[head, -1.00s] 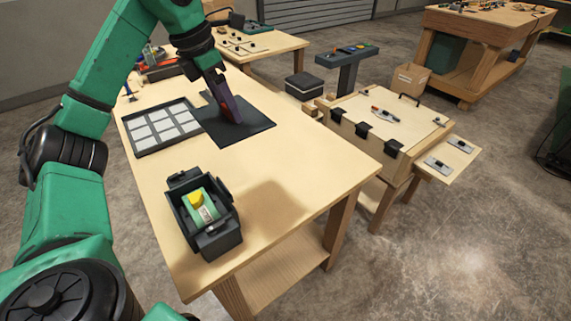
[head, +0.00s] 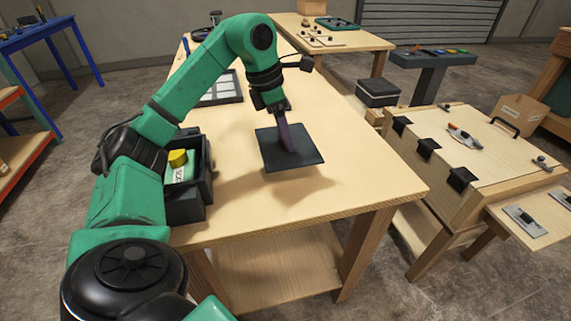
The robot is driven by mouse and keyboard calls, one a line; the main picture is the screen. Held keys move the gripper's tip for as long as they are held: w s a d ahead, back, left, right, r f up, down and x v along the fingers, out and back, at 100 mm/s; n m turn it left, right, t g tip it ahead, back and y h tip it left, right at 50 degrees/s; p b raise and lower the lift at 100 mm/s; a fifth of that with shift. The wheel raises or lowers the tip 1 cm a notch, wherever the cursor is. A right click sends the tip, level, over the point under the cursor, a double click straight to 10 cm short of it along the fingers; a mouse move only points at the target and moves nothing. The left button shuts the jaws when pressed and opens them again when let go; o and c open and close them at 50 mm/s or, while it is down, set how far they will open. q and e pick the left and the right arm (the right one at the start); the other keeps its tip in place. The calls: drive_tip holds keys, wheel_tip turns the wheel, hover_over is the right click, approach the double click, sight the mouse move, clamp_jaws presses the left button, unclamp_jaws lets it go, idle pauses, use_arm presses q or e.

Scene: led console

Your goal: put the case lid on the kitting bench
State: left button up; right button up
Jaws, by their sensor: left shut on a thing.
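The case lid, a flat dark square plate (head: 272,155), is in the head view over the front half of the light wooden bench (head: 350,175). My left gripper (head: 287,140) points down and is shut on the lid, its purple finger against it. The lid lies roughly level; a shadow falls beside it, and I cannot tell whether it touches the bench top. The open dark case (head: 190,214) stands to the left at the bench's front edge, holding a green and white piece with a yellow top. My arm hides part of it. My right gripper is not in view.
A dark tray of pale squares (head: 237,91) lies farther back, partly behind my arm. A wooden fixture with black hinges (head: 470,160) stands right of the bench. The bench top right of the lid is clear.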

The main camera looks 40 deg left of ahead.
sight(281, 145)
use_arm(q)
wheel_tip(281, 145, down, 6)
drive_tip(key=shift+s+r+b, duration=0.1)
drive_tip(key=shift+s+b, duration=0.05)
drive_tip(key=shift+b, duration=0.55)
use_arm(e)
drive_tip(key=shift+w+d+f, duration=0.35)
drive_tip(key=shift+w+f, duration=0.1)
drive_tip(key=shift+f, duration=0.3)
use_arm(q)
drive_tip(key=shift+f, duration=0.2)
drive_tip(key=o, duration=1.3)
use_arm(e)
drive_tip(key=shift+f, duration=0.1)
use_arm(q)
drive_tip(key=shift+o, duration=0.2)
drive_tip(key=shift+r, duration=0.1)
drive_tip(key=shift+r, duration=0.3)
drive_tip(key=p+v, duration=0.3)
drive_tip(key=v, duration=0.8)
drive_tip(key=shift+s+r, duration=0.15)
drive_tip(key=shift+r, duration=0.15)
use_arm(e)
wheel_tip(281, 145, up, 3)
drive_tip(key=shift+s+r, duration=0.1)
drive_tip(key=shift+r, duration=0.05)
